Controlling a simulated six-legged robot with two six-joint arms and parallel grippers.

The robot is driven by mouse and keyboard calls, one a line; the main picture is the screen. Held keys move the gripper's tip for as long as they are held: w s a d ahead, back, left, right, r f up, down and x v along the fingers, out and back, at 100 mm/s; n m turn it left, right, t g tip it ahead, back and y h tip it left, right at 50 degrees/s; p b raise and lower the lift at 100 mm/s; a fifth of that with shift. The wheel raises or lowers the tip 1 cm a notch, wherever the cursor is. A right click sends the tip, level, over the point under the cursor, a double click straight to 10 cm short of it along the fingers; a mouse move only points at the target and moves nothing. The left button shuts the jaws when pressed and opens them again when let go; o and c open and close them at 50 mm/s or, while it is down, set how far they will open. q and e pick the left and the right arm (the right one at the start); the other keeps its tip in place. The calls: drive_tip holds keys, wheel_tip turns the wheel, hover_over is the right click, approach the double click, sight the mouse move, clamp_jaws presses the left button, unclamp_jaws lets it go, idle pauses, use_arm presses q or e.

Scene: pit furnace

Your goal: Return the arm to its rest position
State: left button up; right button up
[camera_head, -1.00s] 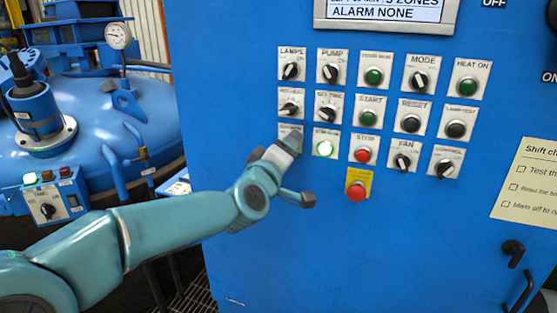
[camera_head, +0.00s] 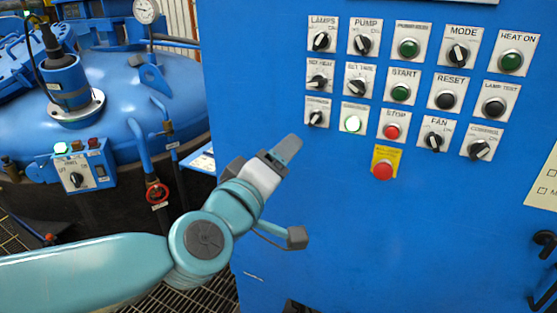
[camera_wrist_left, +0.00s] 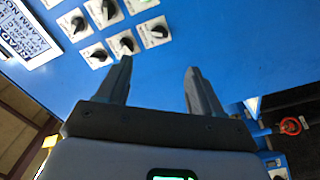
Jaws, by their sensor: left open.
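My left arm comes in from the left in the head view. Its gripper (camera_head: 278,155) is in front of the blue control cabinet (camera_head: 270,270), below and left of the lowest row of controls. It looks apart from the knobs. In the left wrist view the gripper (camera_wrist_left: 158,85) shows two grey fingers spread apart with nothing between them. My right gripper does not show.
Several knobs and buttons fill the panel, with a red emergency button (camera_head: 383,170) below. A blue furnace vessel (camera_head: 130,105) stands at the left, with a small switch box (camera_head: 83,167) and a red valve handle (camera_head: 157,193). Floor grating (camera_head: 190,298) lies below.

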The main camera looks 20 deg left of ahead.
use_arm(q)
drive_tip(key=shift+a, duration=0.1)
drive_tip(key=w+a+f+g+y, duration=0.1)
drive_tip(key=w+f+g, duration=0.15)
drive_tip(key=f, duration=0.65)
drive_tip(key=w+f+g, duration=0.2)
drive_tip(key=w+f, duration=0.1)
drive_tip(key=f, duration=0.6)
drive_tip(key=s+f+m+g, duration=0.1)
drive_tip(key=s+f+g, duration=0.1)
drive_tip(key=f, duration=0.8)
drive_tip(key=s+f+m+g, duration=0.2)
drive_tip(key=f+g, duration=0.1)
drive_tip(key=f, duration=0.8)
drive_tip(key=s+d+f+m+g+h, duration=0.2)
drive_tip(key=s+d+f+m+g, duration=0.1)
drive_tip(key=s+f, duration=0.6)
drive_tip(key=s+d+f+m+g+h, duration=0.2)
drive_tip(key=s+d+f+g, duration=0.3)
drive_tip(key=s+f, duration=0.4)
drive_tip(key=s+m, duration=0.1)
drive_tip(key=s, duration=0.2)
drive_tip(key=shift+s, duration=0.2)
drive_tip(key=shift+d, duration=0.1)
